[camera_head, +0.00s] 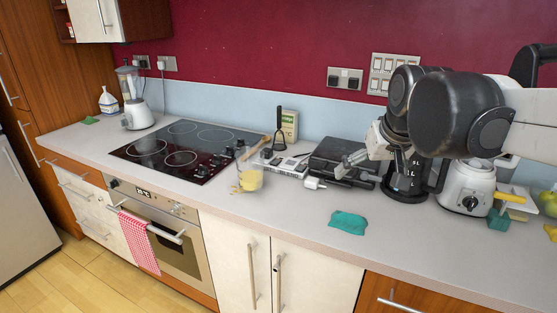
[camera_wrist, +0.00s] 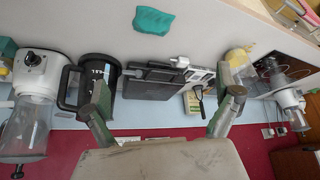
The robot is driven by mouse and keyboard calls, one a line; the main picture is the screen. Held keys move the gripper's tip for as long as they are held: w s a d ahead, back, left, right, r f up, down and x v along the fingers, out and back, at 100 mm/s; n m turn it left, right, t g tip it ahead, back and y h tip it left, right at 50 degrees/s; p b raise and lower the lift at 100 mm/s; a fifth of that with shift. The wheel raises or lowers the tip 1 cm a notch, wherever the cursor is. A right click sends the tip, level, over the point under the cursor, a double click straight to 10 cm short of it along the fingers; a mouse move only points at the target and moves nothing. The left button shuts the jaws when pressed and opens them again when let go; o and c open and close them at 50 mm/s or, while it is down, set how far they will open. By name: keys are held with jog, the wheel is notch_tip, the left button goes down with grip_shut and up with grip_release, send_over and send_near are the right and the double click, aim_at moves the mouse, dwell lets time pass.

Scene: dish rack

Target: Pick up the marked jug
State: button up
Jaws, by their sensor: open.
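Two jug-like vessels are in view, and I cannot tell for sure which is the marked one. A clear jug (camera_head: 250,178) with yellow contents and a wooden spoon stands right of the hob; it is partly hidden behind a finger in the wrist view (camera_wrist: 238,60). A black jug with pale lettering (camera_head: 406,184) stands beneath my arm, its top hidden in the head view; its side handle shows in the wrist view (camera_wrist: 99,72). My gripper (camera_head: 352,161) is open and empty above the black appliance, between the two jugs. Its spread fingers show in the wrist view (camera_wrist: 166,90).
A flat black appliance (camera_head: 340,157) lies between the jugs, near a white plug (camera_head: 313,183). A teal cloth (camera_head: 348,222) lies near the counter front. A white blender base (camera_head: 466,187) stands right of the black jug. The hob (camera_head: 185,145) is left; front counter is mostly clear.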

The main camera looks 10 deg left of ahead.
jog(key=w+a+r+n+p, duration=0.1)
jog(key=w+a+r+p, duration=0.1)
jog(key=w+a, duration=0.6)
jog(key=n+g+y+p, duration=0.1)
jog(key=n+g+p, duration=0.15)
jog(key=p, duration=0.25)
send_over(250, 162)
jog(key=d, duration=0.1)
jog(key=shift+n, duration=0.45)
jog(key=f, duration=0.3)
jog(key=w+f, duration=0.1)
jog(key=f, duration=0.1)
jog(key=shift+f, duration=0.3)
jog(key=p+x, duration=0.2)
jog(key=x, duration=1.1)
jog(key=shift+w+f, duration=0.15)
jog(key=shift+f, duration=0.1)
jog(key=c, duration=1.4)
jog(key=shift+r, duration=0.15)
jog(key=shift+c, duration=0.3)
